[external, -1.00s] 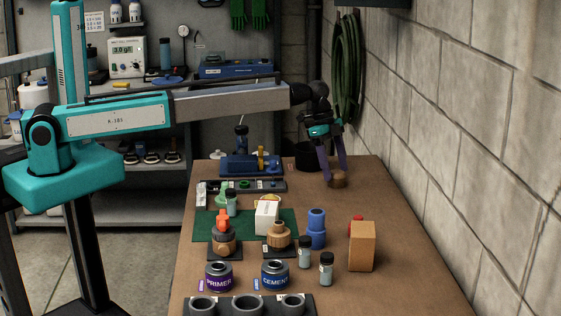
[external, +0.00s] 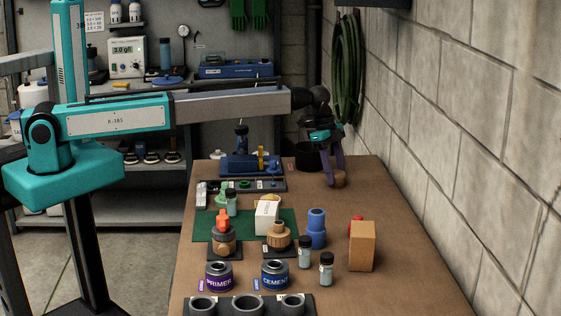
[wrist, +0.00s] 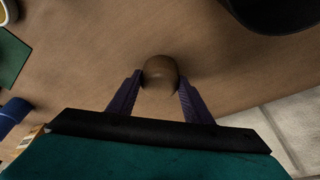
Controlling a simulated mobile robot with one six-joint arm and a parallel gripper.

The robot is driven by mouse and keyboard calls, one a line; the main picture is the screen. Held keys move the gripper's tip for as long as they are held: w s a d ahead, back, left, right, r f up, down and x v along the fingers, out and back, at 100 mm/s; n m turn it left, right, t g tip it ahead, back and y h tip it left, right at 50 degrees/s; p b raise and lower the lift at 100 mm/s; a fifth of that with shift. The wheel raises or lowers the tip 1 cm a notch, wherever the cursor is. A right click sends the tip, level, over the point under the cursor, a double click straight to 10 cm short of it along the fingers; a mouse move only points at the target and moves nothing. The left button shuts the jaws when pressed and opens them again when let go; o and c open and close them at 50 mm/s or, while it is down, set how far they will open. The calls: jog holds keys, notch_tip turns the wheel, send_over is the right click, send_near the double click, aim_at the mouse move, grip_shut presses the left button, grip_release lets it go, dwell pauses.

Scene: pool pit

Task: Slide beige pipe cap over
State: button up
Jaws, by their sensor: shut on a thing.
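The beige pipe cap (external: 340,181) looks brown and rounded and sits at the far right of the workbench, near the wall. It also shows in the wrist view (wrist: 160,70) between the fingertips. My gripper (external: 335,176) reaches down over it with its purple fingers and is shut on it. In the wrist view the fingers of my gripper (wrist: 159,80) flank the cap on its left and right. The cap appears to rest on the bench top; whether a small gap lies under it I cannot tell.
A black round container (external: 308,156) stands just behind the cap. A blue fixture (external: 240,165) and a dark tray (external: 265,186) lie to the left. A blue fitting (external: 316,229), vials and a cardboard box (external: 361,246) stand nearer. The bench between is clear.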

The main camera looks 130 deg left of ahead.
jog(key=shift+w+d, duration=0.15)
jog(key=shift+w+d+b, duration=0.5)
jog(key=shift+w+d, duration=6.4)
jog(key=o, duration=1.1)
jog(key=shift+r, duration=0.1)
jog(key=b+v, duration=0.3)
jog(key=v, duration=1)
jog(key=shift+r+b, duration=0.3)
jog(key=shift+s, duration=0.1)
